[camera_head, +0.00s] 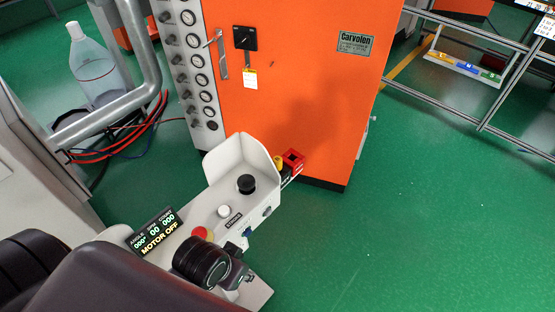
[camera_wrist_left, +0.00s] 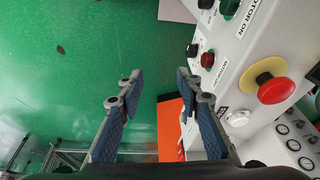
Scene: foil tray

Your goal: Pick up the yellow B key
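I cannot make out for certain which thing is the yellow B key. In the head view a small yellow piece (camera_head: 278,162) sits beside a red and black block (camera_head: 293,160) at the console's far right side. A yellow piece (camera_head: 442,57) also lies on a pale tray at the upper right, next to a blue one (camera_head: 466,66) and a green one (camera_head: 490,76); their letters are too small to read. My left gripper, with blue-padded fingers, is open and empty in the left wrist view (camera_wrist_left: 158,97), beside the console. My right gripper is not in view.
The white console (camera_head: 232,205) has buttons and a red stop button, which also shows in the left wrist view (camera_wrist_left: 275,90). An orange cabinet (camera_head: 300,90) stands behind it. Metal rails (camera_head: 455,108) run at the right. The green floor (camera_head: 410,220) is clear.

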